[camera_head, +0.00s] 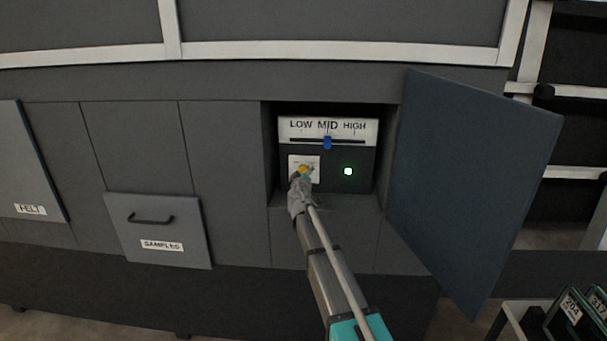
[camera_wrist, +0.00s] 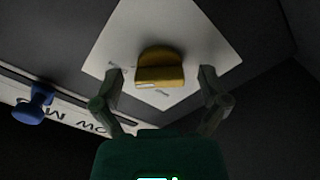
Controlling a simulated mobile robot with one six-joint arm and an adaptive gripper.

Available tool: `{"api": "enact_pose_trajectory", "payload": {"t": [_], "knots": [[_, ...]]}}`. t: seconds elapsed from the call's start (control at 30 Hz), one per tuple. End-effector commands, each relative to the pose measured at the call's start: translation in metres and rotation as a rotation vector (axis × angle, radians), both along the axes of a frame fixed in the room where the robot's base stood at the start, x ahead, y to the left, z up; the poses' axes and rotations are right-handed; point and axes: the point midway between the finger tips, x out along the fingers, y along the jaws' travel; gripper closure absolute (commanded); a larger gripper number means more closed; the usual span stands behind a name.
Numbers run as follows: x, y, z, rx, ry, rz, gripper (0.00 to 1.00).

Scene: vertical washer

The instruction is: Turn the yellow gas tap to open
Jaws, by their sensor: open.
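The yellow gas tap (camera_head: 303,170) is on a white plate (camera_head: 314,172) inside an open recess in the grey cabinet. My gripper (camera_head: 300,181) reaches into the recess from below, in front of the tap, and hides part of it in the head view. In the wrist view the tap (camera_wrist: 160,68) shows as a rounded yellow knob with a small pale mark on its front edge. My gripper (camera_wrist: 161,84) is open, with one finger on each side of the tap and a visible gap to it on both sides. The small lettering on the plate is too blurred to read.
Above the tap is a LOW MID HIGH panel with a blue slider (camera_head: 327,142) at MID. A green light (camera_head: 348,171) glows to the right. The recess door (camera_head: 465,185) stands open at right. A SAMPLES drawer (camera_head: 158,232) is at lower left.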

Motion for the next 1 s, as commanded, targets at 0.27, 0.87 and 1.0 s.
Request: {"api": "enact_pose_trajectory", "payload": {"t": [0.27,0.87,1.0], "knots": [[-0.003,0.000,0.000,-0.001,0.000,0.000,0.06],[-0.080,0.008,0.000,0.000,0.001,0.001,0.06],[-0.099,0.010,0.000,0.000,0.001,0.001,0.06]]}}
